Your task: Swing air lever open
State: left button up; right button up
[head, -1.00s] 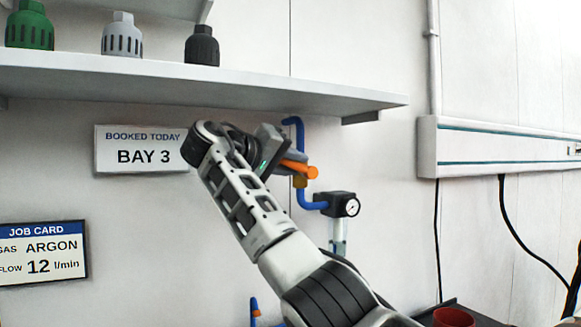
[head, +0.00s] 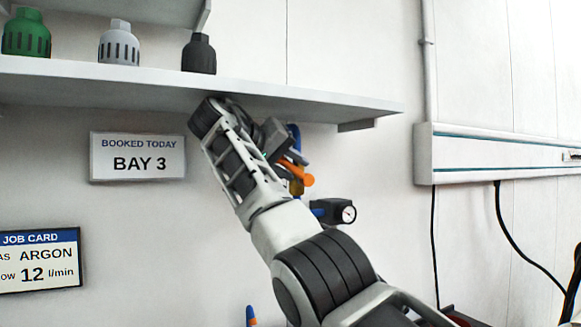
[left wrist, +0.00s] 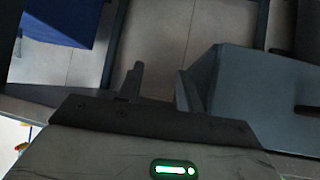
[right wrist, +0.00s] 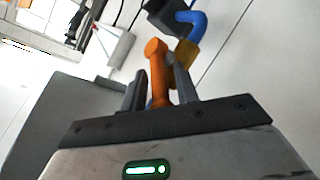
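The orange air lever (head: 297,173) is on a blue air pipe on the wall, beside a brass-coloured valve body (right wrist: 187,52). Its rounded end points to the lower right in the head view. My right gripper (head: 284,152) is at the lever, below the shelf. In the right wrist view the lever (right wrist: 157,72) lies between the two fingers of my right gripper (right wrist: 160,85), which stand apart with a narrow gap seeming to show; contact is unclear. My left gripper (left wrist: 158,80) is open and empty, low over the floor area.
A black regulator with a round gauge (head: 348,214) sits just below the lever. The shelf (head: 240,88) runs close above my right wrist and carries green, grey and black caps. A white trunking box (head: 480,155) is at right. A blue panel (left wrist: 62,22) shows near my left gripper.

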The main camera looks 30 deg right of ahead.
jog(key=shift+a, duration=0.15)
jog(key=shift+s+a+r, duration=0.1)
jog(key=shift+a+r, duration=0.1)
jog(key=shift+a, duration=0.05)
pick_arm(q)
jog(key=shift+w+d+f+b, duration=0.1)
jog(key=shift+d+f+b, duration=0.15)
jog(key=shift+b, duration=0.65)
pick_arm(e)
jog(key=s+a, duration=0.3)
jog(key=a, duration=0.9)
jog(key=shift+s, duration=0.3)
